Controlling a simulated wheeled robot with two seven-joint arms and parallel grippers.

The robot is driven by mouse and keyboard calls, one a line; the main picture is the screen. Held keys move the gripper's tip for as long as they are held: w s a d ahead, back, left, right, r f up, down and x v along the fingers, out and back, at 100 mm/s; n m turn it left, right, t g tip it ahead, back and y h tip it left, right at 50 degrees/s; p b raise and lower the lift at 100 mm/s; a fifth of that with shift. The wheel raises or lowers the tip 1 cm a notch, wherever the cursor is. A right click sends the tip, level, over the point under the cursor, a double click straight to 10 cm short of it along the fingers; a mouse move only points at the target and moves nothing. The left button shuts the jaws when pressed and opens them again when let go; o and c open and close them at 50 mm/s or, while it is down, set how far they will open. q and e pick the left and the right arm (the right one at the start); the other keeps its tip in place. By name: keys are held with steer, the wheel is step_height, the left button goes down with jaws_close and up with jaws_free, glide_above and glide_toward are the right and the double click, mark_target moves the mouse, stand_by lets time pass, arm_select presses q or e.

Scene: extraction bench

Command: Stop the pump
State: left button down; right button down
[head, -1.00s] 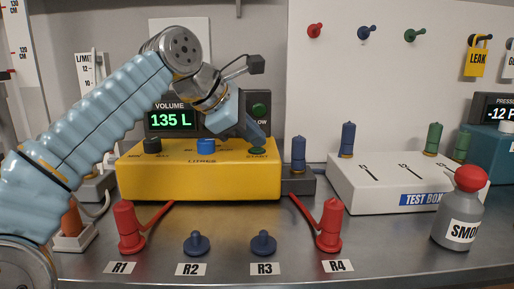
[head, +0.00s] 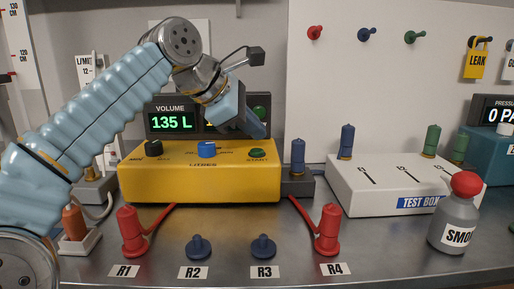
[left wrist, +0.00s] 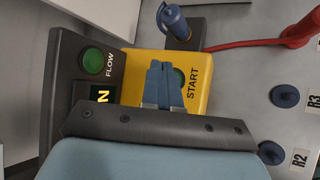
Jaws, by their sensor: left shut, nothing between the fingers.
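The yellow pump box (head: 200,184) stands on the bench. Its top carries a black knob (head: 153,148), a blue knob (head: 207,149) and a green START button (head: 257,153). The volume display (head: 171,123) behind it reads 135 L. My left gripper (head: 259,131) is shut and empty, just above the START button and apart from it in the head view. In the left wrist view the closed fingers (left wrist: 162,68) partly cover the START button (left wrist: 179,77). A second display (left wrist: 103,97) is mostly hidden, with only an "N" readable. My right gripper is not in view.
A green FLOW lamp (left wrist: 93,62) is beside the second display. The white test box (head: 400,190) and grey smoke bottle (head: 453,230) stand to the right. Red hose plugs (head: 133,232) and (head: 327,230) are at the front. The pressure display (head: 494,115) reads 0 PA.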

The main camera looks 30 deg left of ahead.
mark_target(253, 151)
arm_select(q)
step_height(253, 151, up, 2)
steer(key=shift+r+p, duration=0.2)
steer(key=shift+p, duration=0.4)
steer(key=shift+r, duration=1.05)
